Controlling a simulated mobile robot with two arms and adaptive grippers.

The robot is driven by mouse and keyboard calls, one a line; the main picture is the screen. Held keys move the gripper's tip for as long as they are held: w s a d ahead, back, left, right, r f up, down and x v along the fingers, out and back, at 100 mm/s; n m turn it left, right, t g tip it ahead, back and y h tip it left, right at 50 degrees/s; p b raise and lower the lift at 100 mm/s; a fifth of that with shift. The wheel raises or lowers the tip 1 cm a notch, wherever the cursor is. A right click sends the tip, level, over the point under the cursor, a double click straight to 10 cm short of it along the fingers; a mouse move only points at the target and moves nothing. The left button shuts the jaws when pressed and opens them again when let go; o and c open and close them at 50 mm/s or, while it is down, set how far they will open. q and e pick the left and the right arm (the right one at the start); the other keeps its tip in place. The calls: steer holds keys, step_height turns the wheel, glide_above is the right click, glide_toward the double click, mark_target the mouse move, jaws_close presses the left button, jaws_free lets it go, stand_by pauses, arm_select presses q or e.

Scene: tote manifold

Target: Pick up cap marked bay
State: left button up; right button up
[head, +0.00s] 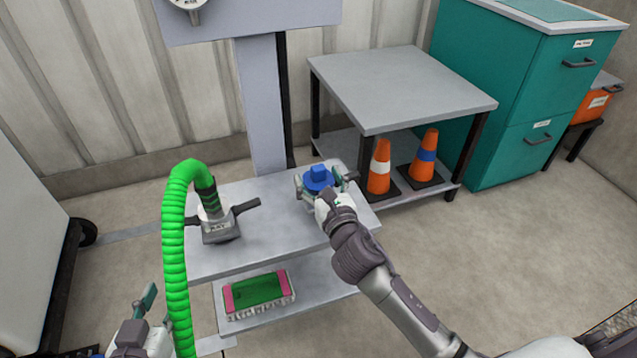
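A blue cap (319,179) with a raised square top sits at the right end of the grey table. No marking on it can be read. My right gripper (320,184) is at the cap, with one finger on its left and one on its right. I cannot tell whether the fingers touch it. My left gripper (150,310) is low at the left, partly behind the green hose and empty as far as it shows. How far its fingers are apart is unclear.
The green hose (173,250) arches up to a fitting with dark levers (219,230) on the table (275,225). A pink-and-green box (257,291) lies on the lower shelf. Orange cones (379,168) stand under the side table (400,85). Teal cabinets (515,100) are at right. Floor at right is free.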

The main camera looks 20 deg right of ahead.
mark_target(318, 167)
steer(key=c, duration=0.8)
steer(key=shift+r, duration=0.1)
steer(key=shift+r, duration=0.15)
step_height(318, 167, up, 3)
steer(key=shift+r+p, duration=0.2)
steer(key=shift+p, duration=1)
steer(key=shift+s+d+r+p, duration=0.35)
steer(key=shift+d+r+p, duration=0.2)
steer(key=shift+d+r, duration=0.25)
arm_select(q)
steer(key=s+a+f+g+y+p, duration=0.1)
steer(key=s+a+f+g, duration=0.1)
steer(key=s+f+g, duration=0.3)
steer(key=s+a+f+g+y+p, duration=0.1)
steer(key=s+a+f+g+p, duration=0.1)
steer(key=s+f+g, duration=0.3)
steer(key=shift+s+a+n+g+y, duration=0.3)
steer(key=shift+s+a+g+y, duration=0.25)
steer(key=shift+s, duration=1.5)
arm_select(e)
steer(key=s+d+r, duration=0.3)
steer(key=d+r, duration=0.2)
steer(key=d, duration=0.4)
steer(key=shift+s+r, duration=0.3)
steer(key=shift+s, duration=0.1)
